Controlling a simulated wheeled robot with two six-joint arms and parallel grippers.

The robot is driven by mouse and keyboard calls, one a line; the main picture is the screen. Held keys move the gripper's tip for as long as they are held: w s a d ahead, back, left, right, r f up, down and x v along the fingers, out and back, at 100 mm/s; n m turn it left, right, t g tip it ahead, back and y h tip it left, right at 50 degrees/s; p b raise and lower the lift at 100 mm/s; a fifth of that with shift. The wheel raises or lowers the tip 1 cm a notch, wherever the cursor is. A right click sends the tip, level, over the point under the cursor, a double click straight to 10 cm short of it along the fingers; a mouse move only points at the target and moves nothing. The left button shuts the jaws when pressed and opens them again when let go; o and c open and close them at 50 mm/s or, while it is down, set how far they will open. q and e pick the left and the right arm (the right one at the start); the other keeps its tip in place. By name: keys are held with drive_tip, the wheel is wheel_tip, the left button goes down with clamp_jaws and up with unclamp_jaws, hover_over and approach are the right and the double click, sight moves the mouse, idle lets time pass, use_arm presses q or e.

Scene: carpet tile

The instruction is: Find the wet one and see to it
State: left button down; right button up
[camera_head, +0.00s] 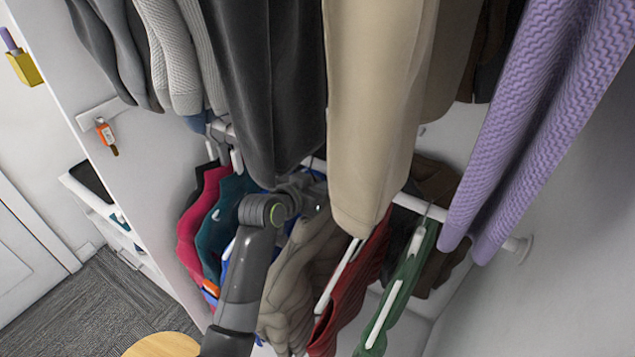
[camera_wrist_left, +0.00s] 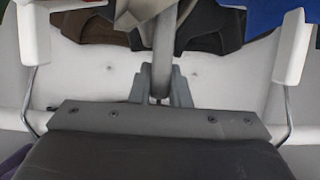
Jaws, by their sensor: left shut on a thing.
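Garments hang on a lower rail (camera_head: 408,203): a pink one (camera_head: 188,232), a teal one (camera_head: 212,225), a beige one (camera_head: 290,280), a dark red one (camera_head: 345,300) and a green one (camera_head: 405,285). I cannot tell which is wet. My left arm reaches up among them, its gripper end partly hidden behind the upper clothes. My right gripper is not in view.
Above hang a black garment (camera_head: 270,90), long beige trousers (camera_head: 370,110) and a purple knit (camera_head: 545,120), crowding the space over the rail. White hangers (camera_wrist_left: 292,45) stand close on both sides of my left gripper. A round wooden top (camera_head: 162,346) is at lower left.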

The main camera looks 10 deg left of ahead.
use_arm(q)
drive_tip(key=s+a, duration=0.5)
drive_tip(key=s, duration=0.7)
drive_tip(key=s+a+p, duration=0.1)
drive_tip(key=s+a, duration=0.4)
drive_tip(key=s, duration=0.7)
drive_tip(key=s+a, duration=0.5)
drive_tip(key=s, duration=0.7)
drive_tip(key=shift+s+r+p, duration=0.2)
drive_tip(key=shift+s+p, duration=0.05)
drive_tip(key=shift+p, duration=0.1)
